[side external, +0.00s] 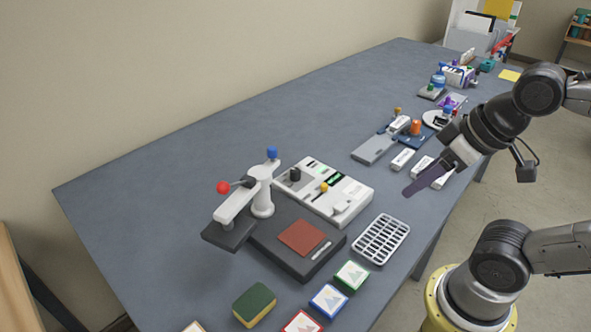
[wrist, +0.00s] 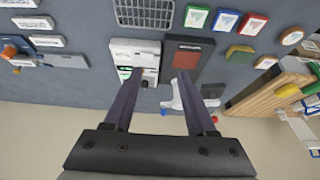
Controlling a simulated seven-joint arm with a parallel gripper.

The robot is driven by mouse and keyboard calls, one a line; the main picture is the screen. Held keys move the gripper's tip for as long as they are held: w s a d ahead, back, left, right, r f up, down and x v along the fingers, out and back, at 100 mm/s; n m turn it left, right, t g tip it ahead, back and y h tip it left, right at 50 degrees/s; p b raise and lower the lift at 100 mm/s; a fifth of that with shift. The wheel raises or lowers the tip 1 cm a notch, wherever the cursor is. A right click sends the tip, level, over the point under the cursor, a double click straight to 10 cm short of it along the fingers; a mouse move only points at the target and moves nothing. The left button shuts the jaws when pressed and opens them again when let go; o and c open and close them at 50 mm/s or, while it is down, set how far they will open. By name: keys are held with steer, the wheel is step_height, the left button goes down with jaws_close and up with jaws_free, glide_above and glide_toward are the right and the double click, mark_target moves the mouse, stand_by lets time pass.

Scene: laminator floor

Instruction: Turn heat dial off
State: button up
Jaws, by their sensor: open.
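A white control box (side external: 345,203) stands beside the press on the table. It carries a black dial (side external: 295,174), a small orange knob (side external: 323,187) and a green-lit strip; I cannot read which one is marked for heat. The box also shows in the wrist view (wrist: 146,48), with the black dial (wrist: 145,84) between my fingers in the picture. My gripper (side external: 408,192) is open and empty in the air, to the right of the box and apart from it. In the wrist view its two fingers (wrist: 157,74) are spread.
The press has a dark base (side external: 272,247) with a red-brown pad, and a white lever arm with red (side external: 223,187) and blue (side external: 272,153) balls. A wire rack (side external: 381,239), a sponge (side external: 254,305) and several picture cards lie in front. The table's back left is clear.

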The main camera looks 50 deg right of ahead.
steer(key=shift+o, duration=0.4)
steer(key=shift+s+m, duration=0.15)
steer(key=shift+m, duration=0.35)
steer(key=w+r+m, duration=0.4)
steer(key=w+r, duration=0.2)
steer(key=r, duration=0.1)
steer(key=m+g, duration=0.6)
glide_above(295, 170)
step_height(295, 170, down, 11)
step_height(295, 170, down, 14)
steer(key=shift+r, duration=0.1)
jaws_close()
